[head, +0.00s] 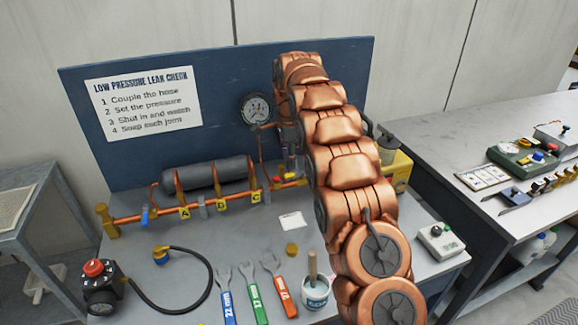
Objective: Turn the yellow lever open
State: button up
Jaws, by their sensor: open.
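A copper pipe (225,195) runs along the back of the grey bench, with yellow tags A, B and C on it. Near its right end, beside my arm, is a small cluster of red and yellow parts (290,177). The yellow lever may be among them, but my arm partly covers this spot and I cannot make out its shape or angle. My copper-coloured arm reaches up and away over the bench. Its far end bends down behind its own links, so my gripper's fingers are hidden and I cannot see whether they touch anything.
A pressure gauge (257,109) stands above the pipe. A grey cylinder (205,172) lies behind it. A blue lever (146,216) is at the pipe's left. In front are a hose (203,262), several wrenches (253,290) and a pot with a brush (315,292). A yellow box (402,170) stands right of my arm.

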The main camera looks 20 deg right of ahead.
jog(key=shift+r, duration=1.4)
